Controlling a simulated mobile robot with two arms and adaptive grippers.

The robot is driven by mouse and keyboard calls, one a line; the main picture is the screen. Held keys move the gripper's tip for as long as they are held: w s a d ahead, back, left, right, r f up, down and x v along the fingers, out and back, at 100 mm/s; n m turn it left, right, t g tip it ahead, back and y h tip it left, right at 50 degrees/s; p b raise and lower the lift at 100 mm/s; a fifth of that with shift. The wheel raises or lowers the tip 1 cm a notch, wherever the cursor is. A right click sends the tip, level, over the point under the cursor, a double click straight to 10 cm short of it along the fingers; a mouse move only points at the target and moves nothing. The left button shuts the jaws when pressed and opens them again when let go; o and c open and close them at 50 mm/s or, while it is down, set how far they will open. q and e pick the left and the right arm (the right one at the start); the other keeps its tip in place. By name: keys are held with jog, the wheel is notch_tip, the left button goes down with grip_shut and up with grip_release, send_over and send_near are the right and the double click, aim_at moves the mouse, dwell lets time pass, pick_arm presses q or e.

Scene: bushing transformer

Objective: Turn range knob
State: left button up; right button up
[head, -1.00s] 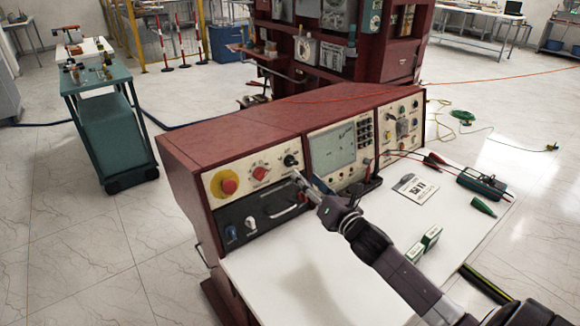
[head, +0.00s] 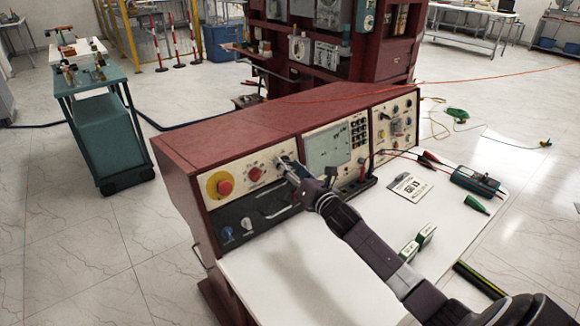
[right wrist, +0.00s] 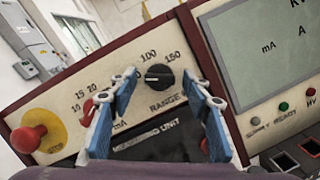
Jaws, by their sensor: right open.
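The black range knob (right wrist: 159,76) sits on the cream panel above the word RANGE, with 100 and 150 printed above it. Its white pointer line points left, roughly level in the right wrist view. My right gripper (right wrist: 163,88) is open, with one blue-padded finger on each side of the knob and visible gaps to it. In the head view my right gripper (head: 285,164) reaches the panel and hides most of the knob. My left gripper is not in view.
Left of the range knob are a red knob (head: 255,174) and a red emergency button on a yellow base (head: 220,185). A meter screen (head: 328,147) is to the right.

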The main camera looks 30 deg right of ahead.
jog(key=c, duration=1.2)
jog(key=shift+o, duration=0.2)
